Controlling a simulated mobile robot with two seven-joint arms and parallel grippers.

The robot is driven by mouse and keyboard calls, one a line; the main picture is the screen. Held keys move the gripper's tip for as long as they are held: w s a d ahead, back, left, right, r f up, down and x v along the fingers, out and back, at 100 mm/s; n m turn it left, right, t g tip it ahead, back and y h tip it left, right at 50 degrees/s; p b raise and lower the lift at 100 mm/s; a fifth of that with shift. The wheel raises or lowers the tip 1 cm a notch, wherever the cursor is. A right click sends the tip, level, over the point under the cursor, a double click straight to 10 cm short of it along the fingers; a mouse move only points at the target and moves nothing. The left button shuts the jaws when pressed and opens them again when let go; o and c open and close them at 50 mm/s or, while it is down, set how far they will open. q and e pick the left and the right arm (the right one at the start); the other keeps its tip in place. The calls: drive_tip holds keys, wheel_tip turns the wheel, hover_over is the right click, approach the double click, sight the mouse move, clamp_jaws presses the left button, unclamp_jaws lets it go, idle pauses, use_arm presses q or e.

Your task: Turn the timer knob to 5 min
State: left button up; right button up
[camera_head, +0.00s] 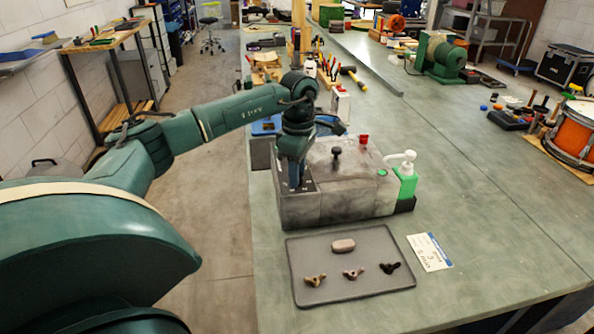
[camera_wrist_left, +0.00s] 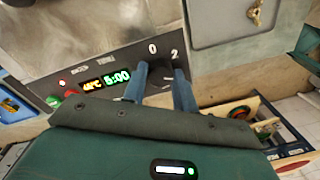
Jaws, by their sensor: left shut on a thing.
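The grey metal box-shaped machine (camera_head: 345,205) stands on the bench with a black-knobbed lid. Its control panel (camera_wrist_left: 95,65) carries a display (camera_wrist_left: 116,77) with green digits that appear to read 5:00, beside smaller amber digits. The numbers 0 and 2 are printed on the panel near my fingers. My left gripper (camera_head: 294,185) is at the left part of the machine, fingers pointing down. In the left wrist view its blue fingers (camera_wrist_left: 163,80) are closed on the timer knob at the panel; the knob itself is mostly hidden between them.
A grey tray (camera_head: 300,275) with a pale block and three wing nuts lies in front of the machine. A white card (camera_head: 429,252) lies to its right. A green pump bottle (camera_head: 407,186) stands at the machine's right side.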

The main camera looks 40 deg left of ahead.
use_arm(q)
drive_tip(key=shift+r+m, duration=0.1)
drive_tip(key=shift+m, duration=1.1)
drive_tip(key=o, duration=1)
drive_tip(key=r, duration=1.3)
drive_tip(key=shift+w, duration=0.35)
